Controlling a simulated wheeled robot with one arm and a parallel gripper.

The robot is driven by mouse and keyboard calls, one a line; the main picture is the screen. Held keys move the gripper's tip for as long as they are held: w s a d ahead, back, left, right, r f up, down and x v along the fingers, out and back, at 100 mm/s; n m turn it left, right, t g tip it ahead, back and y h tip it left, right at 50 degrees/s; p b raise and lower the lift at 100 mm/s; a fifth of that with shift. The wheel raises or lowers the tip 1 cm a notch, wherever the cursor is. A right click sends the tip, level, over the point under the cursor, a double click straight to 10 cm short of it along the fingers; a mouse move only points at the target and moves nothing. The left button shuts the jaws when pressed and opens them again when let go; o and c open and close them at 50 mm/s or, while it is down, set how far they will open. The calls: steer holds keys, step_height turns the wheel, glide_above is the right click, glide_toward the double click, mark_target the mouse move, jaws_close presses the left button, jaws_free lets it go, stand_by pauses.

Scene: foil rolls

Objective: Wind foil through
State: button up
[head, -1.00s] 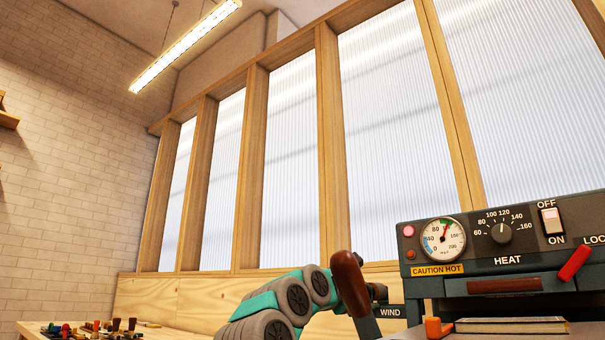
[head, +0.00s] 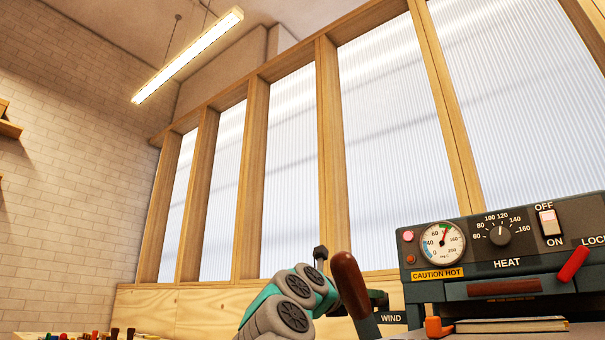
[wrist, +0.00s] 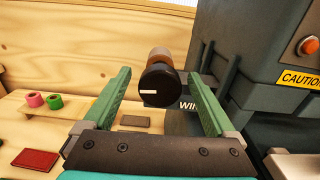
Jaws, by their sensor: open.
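The foil machine (head: 430,290) stands at the right in the head view, with a part labelled WIND at its left. A brown handle (head: 350,285) rises tilted beside that label. In the wrist view the handle (wrist: 158,84) shows nearly end-on, with a dark end and a pale mark. My gripper (wrist: 159,74) is open, its green fingers to either side of the handle in the picture. I cannot tell whether the handle is between the fingers or beyond them; no contact shows. In the head view my arm comes up left of the handle, which partly hides it.
The machine's front carries a gauge (head: 441,243), a heat knob (head: 500,235), an OFF/ON switch (head: 549,221) and a red lever (head: 573,264). A book (head: 512,325) lies low in front. Pink and green spools (wrist: 45,100) and a red pad (wrist: 35,160) lie on the bench at left.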

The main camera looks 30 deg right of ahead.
steer(key=b+v, duration=0.2)
steer(key=v, duration=0.6)
steer(key=s+a+r+n+t+h, duration=0.1)
steer(key=a+r+n+t+h, duration=0.1)
steer(key=r, duration=0.5)
steer(key=s+a+r+n+t+h+p, duration=0.1)
steer(key=s+a+r+n+t+h, duration=0.1)
steer(key=a+r+n, duration=0.2)
steer(key=s+a+r+n+t+h, duration=0.2)
steer(key=a+r, duration=0.3)
steer(key=r, duration=0.6)
steer(key=shift+a+n+p, duration=0.35)
steer(key=shift+a+n, duration=0.05)
steer(key=shift+n, duration=0.1)
steer(key=shift+s+r, duration=0.1)
steer(key=shift+s, duration=0.05)
